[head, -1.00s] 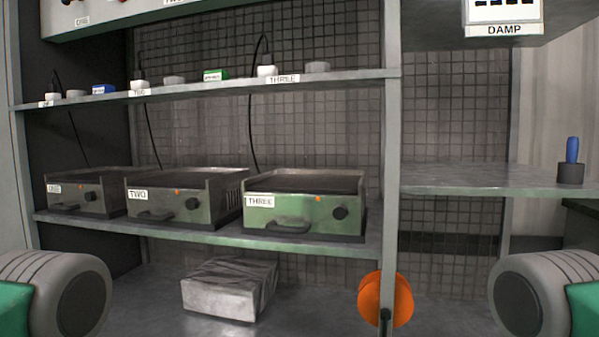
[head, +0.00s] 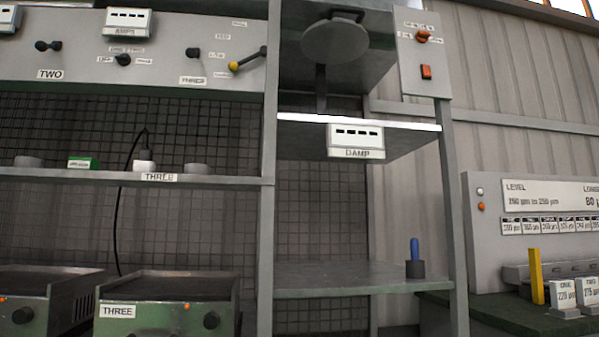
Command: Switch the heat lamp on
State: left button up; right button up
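A grey round disc-shaped fixture (head: 335,42), which looks like the heat lamp, is at the top of the right-hand bay in the head view. No glow shows on it. To its right is a pale control panel (head: 424,50) on the frame post. The panel has an orange rotary knob (head: 422,37) with small labels I cannot read, and below it a red-orange rocker switch (head: 426,72). I cannot tell the switch's position. Neither of my grippers is in view.
A DAMP display (head: 356,141) hangs under the upper right shelf. A blue-handled tool (head: 414,259) stands on the lower right shelf (head: 345,277). At left are hotplate THREE (head: 165,306) and a knob panel (head: 130,60). A LEVEL board (head: 530,205) and a yellow block (head: 536,275) are at right.

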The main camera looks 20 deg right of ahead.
aim_at(427, 73)
jog(key=z, duration=0.5)
jog(key=k+z, duration=0.15)
jog(key=z, duration=0.3)
jog(key=k+z, duration=0.1)
jog(key=z, duration=0.4)
